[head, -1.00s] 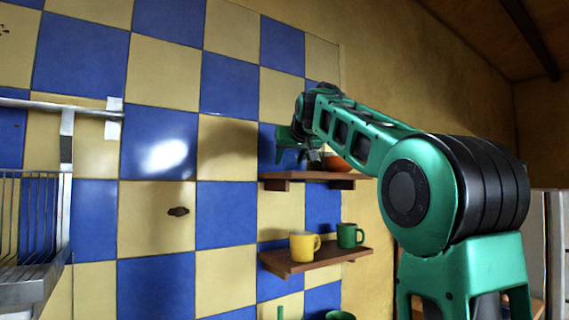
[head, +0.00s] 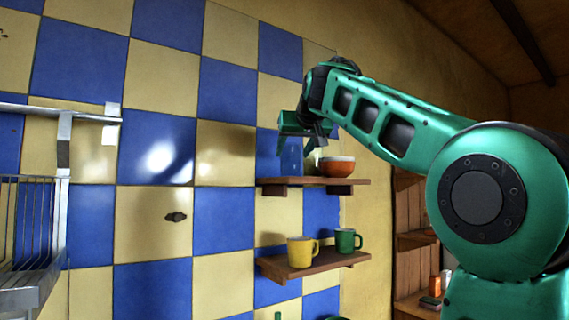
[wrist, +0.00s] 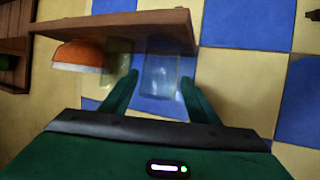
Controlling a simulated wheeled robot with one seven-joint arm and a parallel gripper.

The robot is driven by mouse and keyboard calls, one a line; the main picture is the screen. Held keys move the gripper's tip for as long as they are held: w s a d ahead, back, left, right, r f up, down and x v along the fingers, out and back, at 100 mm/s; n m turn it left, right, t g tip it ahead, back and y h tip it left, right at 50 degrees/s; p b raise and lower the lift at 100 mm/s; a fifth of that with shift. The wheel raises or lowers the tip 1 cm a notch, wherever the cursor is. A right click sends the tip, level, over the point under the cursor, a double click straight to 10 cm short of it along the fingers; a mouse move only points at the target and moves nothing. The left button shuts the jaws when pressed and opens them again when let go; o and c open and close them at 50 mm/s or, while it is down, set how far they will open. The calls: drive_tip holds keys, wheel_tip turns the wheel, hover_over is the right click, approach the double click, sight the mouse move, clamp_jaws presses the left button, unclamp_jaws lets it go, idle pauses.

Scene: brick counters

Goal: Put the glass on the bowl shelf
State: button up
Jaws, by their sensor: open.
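A clear glass (head: 291,158) stands on the upper wooden shelf (head: 352,182), left of an orange and white bowl (head: 337,167). In the wrist view, which is upside down, the glass (wrist: 160,72) lies between the two fingers of my gripper (wrist: 160,77). The fingers are open, with a gap on the glass's right side in that view. The glass's base meets the shelf (wrist: 150,27). The bowl (wrist: 78,56) is also in the wrist view. In the head view my gripper (head: 308,135) is above the shelf, partly hiding the glass's top.
A second, yellowish see-through glass (wrist: 118,62) stands between the glass and the bowl. A lower shelf (head: 320,262) holds a yellow mug (head: 301,252) and a green mug (head: 346,240). A metal dish rack (head: 35,240) is at the left. The tiled wall is close behind the shelves.

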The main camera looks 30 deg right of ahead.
sight(293, 152)
drive_tip(key=shift+v, duration=1.65)
